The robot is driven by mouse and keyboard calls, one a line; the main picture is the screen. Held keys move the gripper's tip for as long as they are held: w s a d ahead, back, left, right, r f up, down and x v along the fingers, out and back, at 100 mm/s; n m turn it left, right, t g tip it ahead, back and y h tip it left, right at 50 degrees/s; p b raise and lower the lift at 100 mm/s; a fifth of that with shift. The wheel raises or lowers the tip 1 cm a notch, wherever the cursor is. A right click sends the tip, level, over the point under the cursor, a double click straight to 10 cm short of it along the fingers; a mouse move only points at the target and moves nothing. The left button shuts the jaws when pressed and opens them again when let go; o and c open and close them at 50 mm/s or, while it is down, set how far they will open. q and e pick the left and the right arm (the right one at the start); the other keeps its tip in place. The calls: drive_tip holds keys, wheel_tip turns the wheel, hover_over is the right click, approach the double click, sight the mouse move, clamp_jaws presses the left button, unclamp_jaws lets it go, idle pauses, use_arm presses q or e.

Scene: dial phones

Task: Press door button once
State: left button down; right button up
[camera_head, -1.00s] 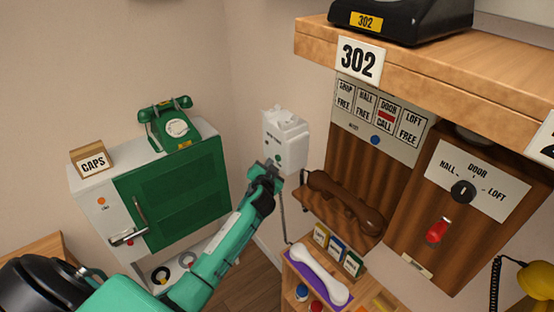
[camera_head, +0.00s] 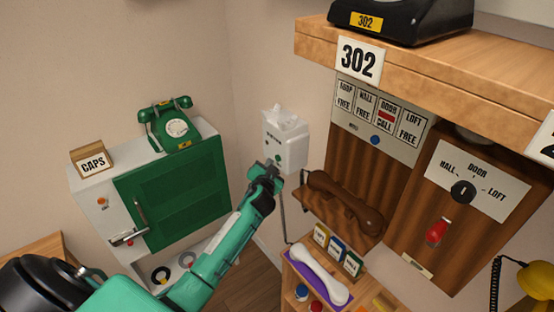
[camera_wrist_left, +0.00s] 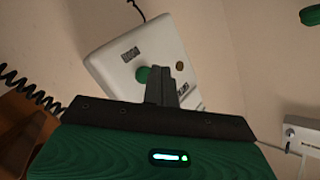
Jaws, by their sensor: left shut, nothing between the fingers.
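A white wall box (camera_head: 287,148) with a small label and a round green button is on the wall near the corner. In the left wrist view the box (camera_wrist_left: 135,50) looks tilted, and its green button (camera_wrist_left: 142,75) is just left of the fingertips. My left gripper (camera_head: 275,172) is shut and empty, in front of the box's lower part. Its closed fingers (camera_wrist_left: 165,78) partly overlap the button's edge in the wrist view; I cannot tell whether they touch it. My right gripper is not in view.
A brown handset (camera_head: 345,200) rests on a wooden shelf right of my gripper. A panel (camera_head: 380,118) reads "DOOR CALL" in red. A green cabinet (camera_head: 170,195) with a green phone (camera_head: 178,127) stands left. A wooden ledge (camera_head: 440,70) overhangs at upper right.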

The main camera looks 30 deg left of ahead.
use_arm(q)
drive_tip(key=shift+w, duration=0.1)
drive_tip(key=shift+w+d, duration=0.2)
drive_tip(key=shift+w, duration=0.1)
drive_tip(key=shift+w+d+b, duration=0.15)
drive_tip(key=shift+w+b, duration=0.2)
drive_tip(key=shift+b, duration=0.1)
idle(0.7)
drive_tip(key=shift+s, duration=0.1)
drive_tip(key=shift+s+a, duration=0.3)
drive_tip(key=shift+s, duration=0.4)
drive_tip(key=shift+p, duration=0.3)
drive_tip(key=shift+s+a+p, duration=0.25)
drive_tip(key=shift+s+a, duration=0.1)
drive_tip(key=shift+s, duration=0.4)
drive_tip(key=shift+s+a+p, duration=0.2)
drive_tip(key=shift+s+a, duration=0.1)
drive_tip(key=shift+s, duration=0.5)
drive_tip(key=shift+s+a+p, duration=0.25)
drive_tip(key=shift+s+a, duration=0.1)
drive_tip(key=shift+s, duration=0.4)
